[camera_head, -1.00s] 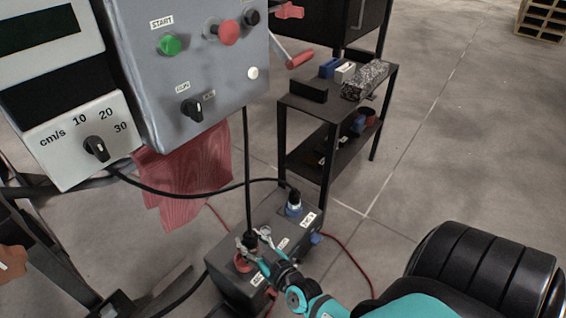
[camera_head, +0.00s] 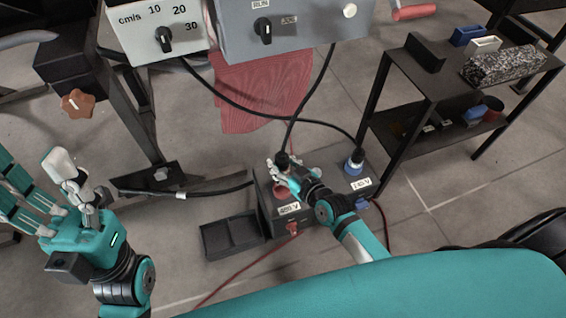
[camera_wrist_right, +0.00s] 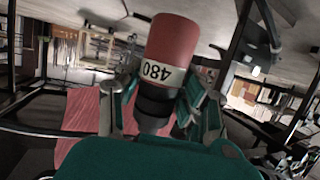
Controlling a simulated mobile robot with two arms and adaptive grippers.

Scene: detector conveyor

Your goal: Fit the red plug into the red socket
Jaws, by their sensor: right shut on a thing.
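The red plug (camera_wrist_right: 175,50), with a white "480" label, shows large in the right wrist view. My right gripper (camera_wrist_right: 155,108) is shut around its black rear part. In the head view my right gripper (camera_head: 284,172) is at the red socket (camera_head: 280,193), on the grey box's left part by the "480 V" label. There the plug is mostly hidden by my fingers; a black cable rises from it. I cannot tell whether the plug is in the socket. My left gripper (camera_head: 45,185) is empty at the far left, with its fingers spread.
A blue plug (camera_head: 354,162) stands at the "240 V" side of the box (camera_head: 330,185). A black tray (camera_head: 230,238) lies left of the box. Black cables hang from the control panel (camera_head: 290,30) above. A dark shelf (camera_head: 430,80) stands at the right; a red cloth (camera_head: 245,90) hangs behind.

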